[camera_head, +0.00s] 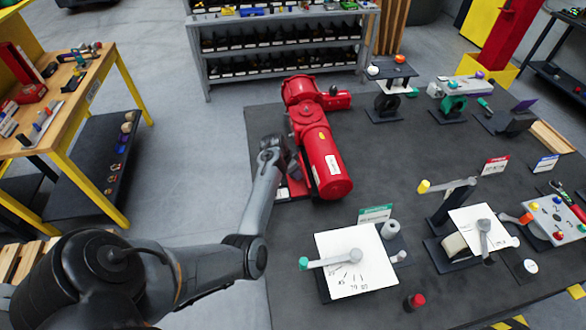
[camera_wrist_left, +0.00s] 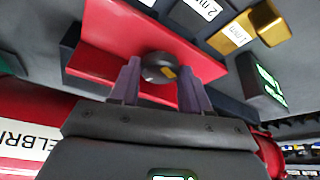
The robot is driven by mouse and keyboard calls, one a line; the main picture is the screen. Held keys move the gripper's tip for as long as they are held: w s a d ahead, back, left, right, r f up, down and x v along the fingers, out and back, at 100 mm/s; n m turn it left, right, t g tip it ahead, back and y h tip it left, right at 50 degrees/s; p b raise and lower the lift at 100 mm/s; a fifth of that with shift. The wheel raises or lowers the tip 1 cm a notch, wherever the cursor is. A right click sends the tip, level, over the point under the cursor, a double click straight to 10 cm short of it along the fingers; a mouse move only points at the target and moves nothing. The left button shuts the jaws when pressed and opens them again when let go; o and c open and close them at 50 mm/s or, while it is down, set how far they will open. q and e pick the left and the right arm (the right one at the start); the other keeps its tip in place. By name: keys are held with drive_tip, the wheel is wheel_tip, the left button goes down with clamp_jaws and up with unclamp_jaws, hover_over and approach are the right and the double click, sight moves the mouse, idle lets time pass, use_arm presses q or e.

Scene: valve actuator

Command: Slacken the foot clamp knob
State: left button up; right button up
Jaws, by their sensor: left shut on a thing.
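The foot clamp knob (camera_wrist_left: 158,67) is round and black with an orange mark, and shows in the left wrist view against a red clamp plate (camera_wrist_left: 110,30). My left gripper (camera_wrist_left: 160,78) has one finger on each side of the knob and is shut on it. In the head view my left gripper (camera_head: 287,165) reaches down beside the red valve actuator (camera_head: 325,160), at its left side. The knob is hidden there by the gripper and arm. My right gripper is in neither view.
In the wrist view, a gold block (camera_wrist_left: 265,22) and dark blocks with white labels lie close to the clamp plate. On the dark mat (camera_head: 390,150), a white dial board (camera_head: 355,275) stands in front and several small stations stand to the right. A shelf (camera_head: 285,45) stands behind.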

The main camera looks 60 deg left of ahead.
use_arm(q)
drive_tip(key=shift+r, duration=0.1)
drive_tip(key=o, duration=1.1)
drive_tip(key=shift+c, duration=0.2)
